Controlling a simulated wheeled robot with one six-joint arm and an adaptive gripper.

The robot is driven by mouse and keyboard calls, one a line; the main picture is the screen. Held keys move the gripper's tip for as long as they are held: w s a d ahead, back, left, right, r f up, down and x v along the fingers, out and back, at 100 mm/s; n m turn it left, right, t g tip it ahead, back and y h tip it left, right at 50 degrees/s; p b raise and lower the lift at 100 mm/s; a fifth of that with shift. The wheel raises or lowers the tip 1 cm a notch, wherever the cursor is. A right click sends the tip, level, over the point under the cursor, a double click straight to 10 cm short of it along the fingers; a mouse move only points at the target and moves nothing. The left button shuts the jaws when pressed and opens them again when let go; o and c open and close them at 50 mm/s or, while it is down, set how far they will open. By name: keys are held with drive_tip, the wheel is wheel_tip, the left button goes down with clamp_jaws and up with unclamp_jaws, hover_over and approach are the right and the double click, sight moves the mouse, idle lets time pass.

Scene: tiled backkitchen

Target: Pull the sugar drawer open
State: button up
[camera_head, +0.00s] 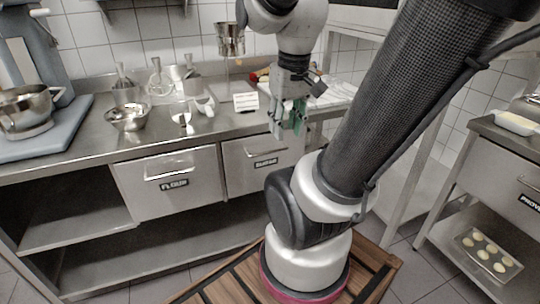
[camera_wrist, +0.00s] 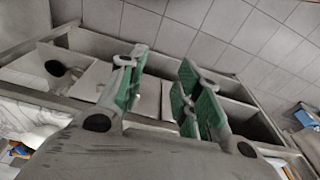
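The sugar drawer (camera_head: 240,178) is the right one of two steel drawers under the counter in the head view. Its front looks flush with the counter and shut. A bar handle sits above its small dark label, which is blurred but seems to read SUGAR. My gripper (camera_head: 288,130) hangs fingers down, up and to the right of that handle in the picture, overlapping the counter edge. Its green fingers are apart with nothing between them, and it appears clear of the handle. The wrist view shows the spread fingers (camera_wrist: 165,95) over a tilted steel unit; I cannot tell the handle there.
The left drawer (camera_head: 130,190) seems labelled FLOUR. The counter (camera_head: 85,150) holds bowls, utensils, a small white card (camera_head: 246,102) and a mixer (camera_head: 28,110). Open shelving lies below. A steel unit (camera_head: 485,160) with a tray of pale rounds (camera_head: 488,254) stands right.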

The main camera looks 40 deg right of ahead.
wheel_tip(320, 180, down, 6)
drive_tip(key=s+d+r+m+g+y, duration=0.1)
drive_tip(key=d+m+g+y, duration=0.1)
drive_tip(key=m, duration=0.1)
drive_tip(key=n+t, duration=1.6)
drive_tip(key=n, duration=0.8)
approach(272, 152)
drive_tip(key=r+x, duration=0.1)
drive_tip(key=x, duration=0.7)
drive_tip(key=f+x, duration=0.1)
drive_tip(key=x, duration=0.2)
drive_tip(key=shift+s, duration=0.2)
clamp_jaws()
